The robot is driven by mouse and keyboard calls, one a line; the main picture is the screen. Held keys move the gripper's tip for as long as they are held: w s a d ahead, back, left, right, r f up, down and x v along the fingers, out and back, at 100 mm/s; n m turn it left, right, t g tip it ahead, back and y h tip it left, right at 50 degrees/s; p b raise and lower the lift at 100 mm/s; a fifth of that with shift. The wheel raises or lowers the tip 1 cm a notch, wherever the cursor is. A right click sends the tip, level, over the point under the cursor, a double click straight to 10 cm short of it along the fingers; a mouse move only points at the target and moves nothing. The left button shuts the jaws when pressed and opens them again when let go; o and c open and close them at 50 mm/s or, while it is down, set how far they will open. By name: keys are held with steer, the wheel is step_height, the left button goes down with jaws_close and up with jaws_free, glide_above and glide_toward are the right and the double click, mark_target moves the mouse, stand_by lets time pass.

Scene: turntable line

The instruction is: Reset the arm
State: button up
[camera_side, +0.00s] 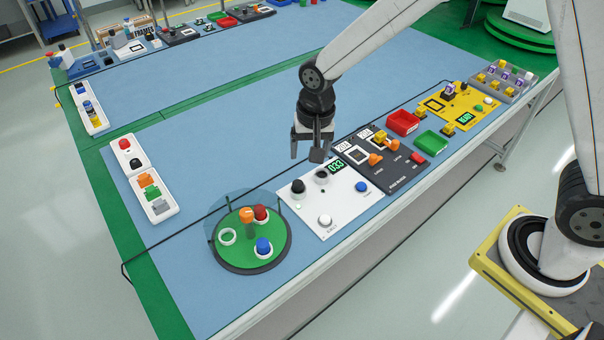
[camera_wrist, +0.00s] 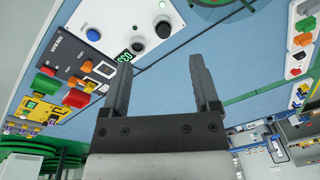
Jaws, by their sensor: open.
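My gripper (camera_side: 313,150) hangs above the blue table (camera_side: 215,130), beside the white control panel. In the wrist view, my gripper (camera_wrist: 162,85) has its two fingers well apart, with nothing between them but blue table surface. The white control panel (camera_side: 338,208) has black knobs, a blue button, a white button and a green display.
White trays (camera_side: 153,207) with coloured pieces stand at the left. The table's middle is clear.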

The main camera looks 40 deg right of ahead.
steer(key=s+d+r+n+t, duration=0.1)
steer(key=s+d+r+n, duration=0.1)
steer(key=s+d+n, duration=0.4)
steer(key=s+d, duration=0.5)
steer(key=s, duration=0.3)
steer(key=shift+d, duration=0.4)
